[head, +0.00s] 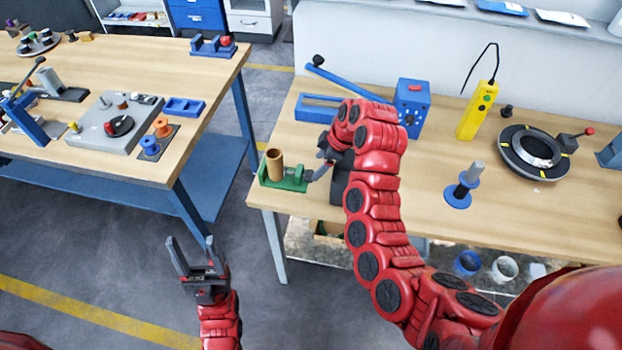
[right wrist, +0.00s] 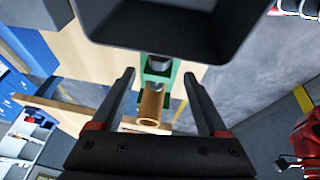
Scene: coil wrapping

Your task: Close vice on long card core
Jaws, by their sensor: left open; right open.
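A green vice (head: 286,178) stands at the left front corner of the right-hand workbench. A brown card core (head: 274,164) stands upright in it, towards its left end. My right gripper (head: 322,160) is open and reaches in at the right end of the vice, partly hidden by my right arm. In the right wrist view the card core (right wrist: 150,107) and the green vice (right wrist: 158,75) show between the open fingers, with the fingers apart from the core. My left gripper (head: 190,256) is open and empty over the floor, left of the bench.
The right-hand workbench (head: 420,190) also holds a blue lever tool (head: 340,80), a blue box (head: 412,100), a yellow handheld device (head: 478,110), a blue spool (head: 460,190) and a round black turntable (head: 530,152). Another bench (head: 120,165) stands at the left, with an open floor gap between.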

